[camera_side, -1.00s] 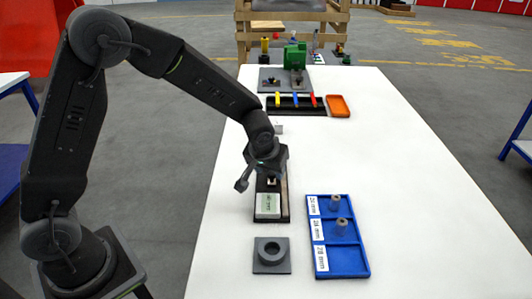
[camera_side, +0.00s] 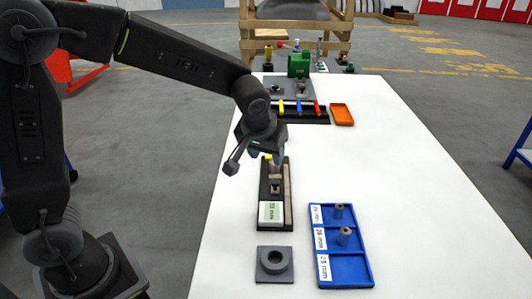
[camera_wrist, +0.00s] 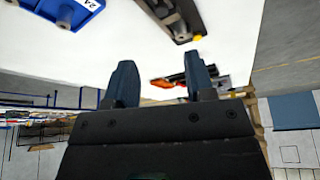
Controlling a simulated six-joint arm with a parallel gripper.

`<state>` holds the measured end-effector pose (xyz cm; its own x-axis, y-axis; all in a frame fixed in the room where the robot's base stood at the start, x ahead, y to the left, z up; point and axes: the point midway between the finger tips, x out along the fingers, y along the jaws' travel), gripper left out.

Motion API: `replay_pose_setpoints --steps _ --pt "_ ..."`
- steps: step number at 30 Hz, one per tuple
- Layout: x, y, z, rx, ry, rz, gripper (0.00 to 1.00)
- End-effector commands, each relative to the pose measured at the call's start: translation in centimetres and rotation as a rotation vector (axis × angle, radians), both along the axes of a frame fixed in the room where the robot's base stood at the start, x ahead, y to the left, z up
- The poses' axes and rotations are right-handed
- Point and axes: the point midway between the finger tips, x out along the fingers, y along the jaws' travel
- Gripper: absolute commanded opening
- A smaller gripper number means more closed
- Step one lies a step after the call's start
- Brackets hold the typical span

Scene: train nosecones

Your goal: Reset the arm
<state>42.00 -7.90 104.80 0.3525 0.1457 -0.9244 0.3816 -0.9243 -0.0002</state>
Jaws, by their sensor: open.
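My gripper (camera_side: 277,155) is raised above the far end of the black measuring device in the side view, apart from the table. In the wrist view its two dark fingers (camera_wrist: 159,75) stand wide apart, with nothing between them. The measuring device (camera_side: 287,208) has a pale display at its near end; my gripper partly hides its far end. It also shows at the top of the wrist view (camera_wrist: 178,22). Two grey cylindrical parts stand upright in the far and middle compartments of the blue tray (camera_side: 347,272). The near compartment is empty.
A grey block with a round raised ring (camera_side: 275,265) sits in front of the measuring device. Farther back are a black rack with coloured pieces (camera_side: 300,113), an orange tray (camera_side: 341,115) and a green machine (camera_side: 299,64). The white table's right side is clear.

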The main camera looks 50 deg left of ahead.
Motion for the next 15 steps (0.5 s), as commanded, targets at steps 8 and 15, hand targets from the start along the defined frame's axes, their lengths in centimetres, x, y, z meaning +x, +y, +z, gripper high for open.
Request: replay_pose_setpoints --steps 8,15 --pt "-4.2 1.3 3.8 -0.002 -0.019 -0.062 0.49" --pt "-12.6 2.9 7.4 0.003 -0.048 -0.2 0.49"
